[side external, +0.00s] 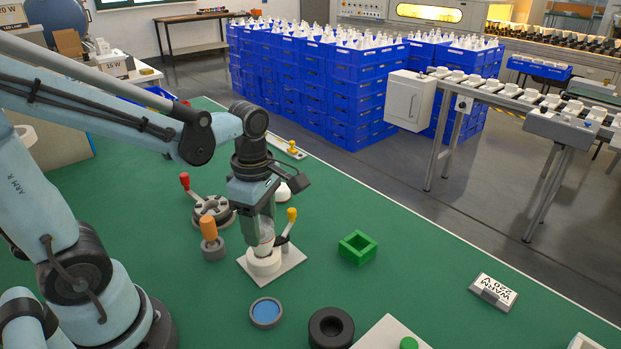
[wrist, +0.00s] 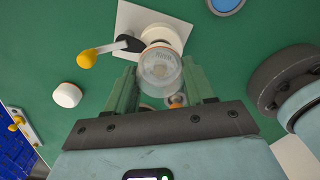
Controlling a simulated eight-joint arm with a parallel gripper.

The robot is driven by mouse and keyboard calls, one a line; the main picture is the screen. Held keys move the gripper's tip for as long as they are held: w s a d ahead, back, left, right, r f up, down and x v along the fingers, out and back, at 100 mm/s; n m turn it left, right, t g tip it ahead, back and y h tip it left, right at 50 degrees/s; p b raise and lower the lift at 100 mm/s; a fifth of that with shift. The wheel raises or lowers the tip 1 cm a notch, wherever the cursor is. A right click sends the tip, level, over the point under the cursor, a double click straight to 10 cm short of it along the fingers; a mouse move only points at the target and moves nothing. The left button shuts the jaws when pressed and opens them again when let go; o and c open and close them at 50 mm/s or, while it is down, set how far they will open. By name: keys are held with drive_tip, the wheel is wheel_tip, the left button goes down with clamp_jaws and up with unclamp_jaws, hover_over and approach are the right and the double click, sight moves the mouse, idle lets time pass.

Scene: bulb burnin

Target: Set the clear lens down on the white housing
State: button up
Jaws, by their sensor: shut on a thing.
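My gripper (side external: 262,222) points straight down and is shut on the clear lens, a see-through cup shape. The lens (wrist: 160,72) shows between the two green-grey fingers in the wrist view, and its lower end (side external: 264,246) shows below the fingers in the side view. The white housing (side external: 264,264) stands on a pale square plate right under the lens; its rim (wrist: 165,34) is partly hidden behind the lens in the wrist view. The lens looks upright and roughly over the housing. I cannot tell whether they touch.
A yellow-knobbed lever (side external: 291,216) stands close beside the housing. An orange-handled tool (side external: 209,238) is to the left, a green square frame (side external: 357,247) to the right. A blue-centred dish (side external: 266,313) and a black ring (side external: 331,328) lie in front. A white cap (wrist: 67,95) sits behind.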

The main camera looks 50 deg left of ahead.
sight(260, 223)
drive_tip(key=o, duration=1.1)
drive_tip(key=shift+r, duration=6.05)
drive_tip(key=shift+f, duration=0.1)
